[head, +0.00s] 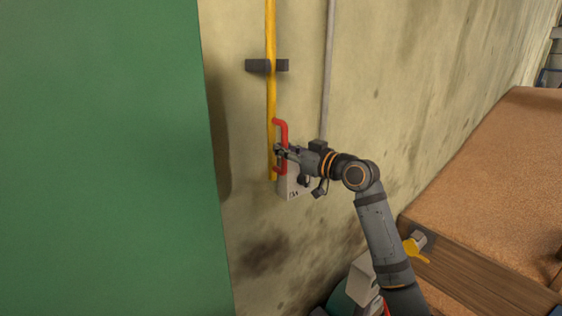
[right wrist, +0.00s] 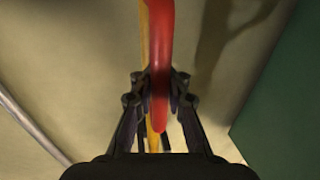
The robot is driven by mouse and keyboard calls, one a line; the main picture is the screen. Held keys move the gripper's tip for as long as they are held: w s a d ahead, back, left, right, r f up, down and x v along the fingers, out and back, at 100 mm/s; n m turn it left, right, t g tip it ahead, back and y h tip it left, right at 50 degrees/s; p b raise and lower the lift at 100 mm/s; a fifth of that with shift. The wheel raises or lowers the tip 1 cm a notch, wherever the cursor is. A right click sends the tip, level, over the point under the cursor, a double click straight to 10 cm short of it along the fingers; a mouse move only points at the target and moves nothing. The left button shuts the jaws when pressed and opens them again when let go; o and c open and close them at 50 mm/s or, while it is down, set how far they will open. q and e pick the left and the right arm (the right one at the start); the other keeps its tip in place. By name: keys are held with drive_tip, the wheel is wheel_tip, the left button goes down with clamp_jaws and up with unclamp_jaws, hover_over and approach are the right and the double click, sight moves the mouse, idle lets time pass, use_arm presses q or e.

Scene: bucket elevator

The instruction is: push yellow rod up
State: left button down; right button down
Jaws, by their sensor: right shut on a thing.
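The yellow rod (head: 270,95) runs upright along the stained wall in the head view, passing through a dark bracket (head: 281,65). A red handle (head: 285,130) is fixed to the rod's lower part. My right gripper (head: 278,151) is shut on the red handle, reaching it from the right. In the right wrist view the red handle (right wrist: 160,50) lies between the two fingers of the gripper (right wrist: 160,88), with the yellow rod (right wrist: 145,35) behind it. The fingers hide part of the handle. My left gripper is not in view.
A green panel (head: 100,150) fills the left side. A wood-edged bin of brown grainy material (head: 490,170) stands at the right. The wall above the handle is clear up to the bracket.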

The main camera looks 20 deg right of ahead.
drive_tip(key=shift+r, duration=0.4)
drive_tip(key=c, duration=1.7)
unclamp_jaws()
drive_tip(key=shift+c, duration=0.2)
drive_tip(key=o, duration=0.4)
drive_tip(key=shift+s+d, duration=0.3)
drive_tip(key=shift+s, duration=0.15)
drive_tip(key=shift+w+a, duration=0.1)
drive_tip(key=shift+w, duration=0.05)
drive_tip(key=shift+f, duration=0.15)
drive_tip(key=v, duration=0.7)
drive_tip(key=shift+s, duration=0.25)
drive_tip(key=shift+d, duration=0.2)
